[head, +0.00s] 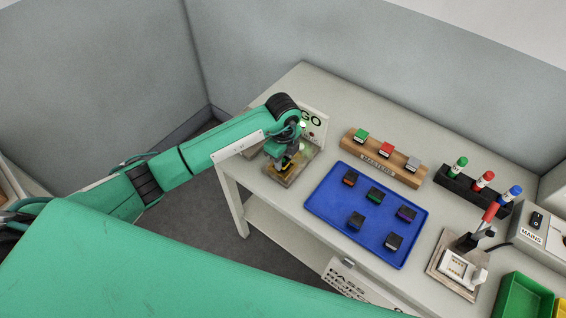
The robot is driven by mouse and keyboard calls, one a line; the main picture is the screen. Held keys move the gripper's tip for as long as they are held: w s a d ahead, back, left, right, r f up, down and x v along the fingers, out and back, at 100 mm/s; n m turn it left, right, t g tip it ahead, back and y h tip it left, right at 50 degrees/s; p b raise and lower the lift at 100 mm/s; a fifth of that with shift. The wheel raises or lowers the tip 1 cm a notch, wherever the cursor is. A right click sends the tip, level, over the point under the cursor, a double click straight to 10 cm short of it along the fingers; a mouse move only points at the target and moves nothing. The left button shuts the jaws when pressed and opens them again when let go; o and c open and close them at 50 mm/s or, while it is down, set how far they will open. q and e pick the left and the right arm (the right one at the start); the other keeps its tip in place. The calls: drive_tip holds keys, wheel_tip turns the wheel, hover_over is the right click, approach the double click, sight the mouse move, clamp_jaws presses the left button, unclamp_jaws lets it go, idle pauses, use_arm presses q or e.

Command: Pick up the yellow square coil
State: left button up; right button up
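My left arm reaches in from the left, and its gripper (287,156) points down over a small brown board (272,173) at the left end of the table. A small yellow patch (286,162) shows right at the fingertips, with dark parts around it. It may be the yellow square coil, but it is too small and too covered to be sure. Whether the fingers are closed on it cannot be told. My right gripper is not in view.
A lever fixture (460,268) and green bin (524,297) are at right.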

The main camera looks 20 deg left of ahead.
use_arm(q)
drive_tip(key=shift+c, duration=0.9)
drive_tip(key=shift+r, duration=0.1)
